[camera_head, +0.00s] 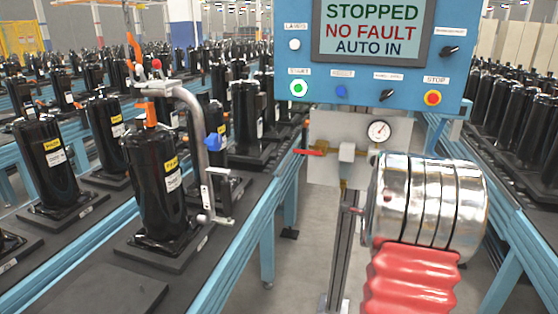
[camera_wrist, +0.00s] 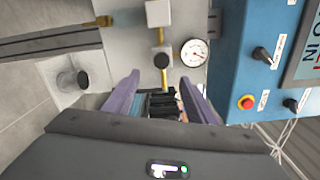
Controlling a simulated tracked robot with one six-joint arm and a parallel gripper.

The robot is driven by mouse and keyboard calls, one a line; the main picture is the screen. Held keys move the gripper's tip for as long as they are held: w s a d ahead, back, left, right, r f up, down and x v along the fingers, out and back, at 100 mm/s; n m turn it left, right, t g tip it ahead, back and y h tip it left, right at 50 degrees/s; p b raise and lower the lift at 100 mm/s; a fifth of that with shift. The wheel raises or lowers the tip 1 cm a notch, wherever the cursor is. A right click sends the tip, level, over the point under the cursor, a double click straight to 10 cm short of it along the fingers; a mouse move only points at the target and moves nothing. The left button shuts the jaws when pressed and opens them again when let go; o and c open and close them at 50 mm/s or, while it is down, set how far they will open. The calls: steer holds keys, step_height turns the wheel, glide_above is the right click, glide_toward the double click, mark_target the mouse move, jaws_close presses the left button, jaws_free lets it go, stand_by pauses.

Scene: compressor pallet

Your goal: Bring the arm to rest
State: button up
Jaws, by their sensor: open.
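My arm shows in the head view as a shiny ringed metal section (camera_head: 432,200) with a red ribbed sleeve (camera_head: 408,280) at the lower right. My gripper does not show there. In the wrist view my gripper (camera_wrist: 160,92) has its two purple-grey fingers apart, in front of the gauge plate. Dark parts show between the fingers, and I cannot tell what they are. I see nothing held. The blue control box (camera_head: 392,92) stands ahead; its screen (camera_head: 373,28) reads STOPPED, NO FAULT, AUTO IN.
A pressure gauge (camera_head: 379,131) and red-handled valve (camera_head: 312,151) sit on a plate under the box, close to my arm. Black compressors (camera_head: 157,180) stand on conveyors at left; one has a metal bracket (camera_head: 205,150). More stand at right (camera_head: 535,135). Grey floor shows between.

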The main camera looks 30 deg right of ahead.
steer(key=s+a+f+n+g+y, duration=0.1)
steer(key=a+f+n+g+y, duration=0.15)
steer(key=f, duration=0.35)
steer(key=s+a+f+n+g+y, duration=0.1)
steer(key=s+f+n+y, duration=0.1)
steer(key=f+n, duration=0.25)
steer(key=s+a+f+n+g+y, duration=0.25)
steer(key=a+n, duration=0.35)
steer(key=a, duration=0.5)
steer(key=s+a+r+n+y, duration=0.2)
steer(key=s+a+r+n, duration=0.2)
steer(key=a, duration=0.9)
steer(key=s+a+r+n+y, duration=0.2)
steer(key=s+a+r+n, duration=0.2)
steer(key=a, duration=1)
steer(key=s+a+r+n+y, duration=0.2)
steer(key=s+a+n, duration=0.4)
steer(key=a+n, duration=0.3)
steer(key=a+r, duration=0.1)
steer(key=a, duration=0.3)
steer(key=shift+a+r+y, duration=0.3)
steer(key=shift+a+r, duration=0.1)
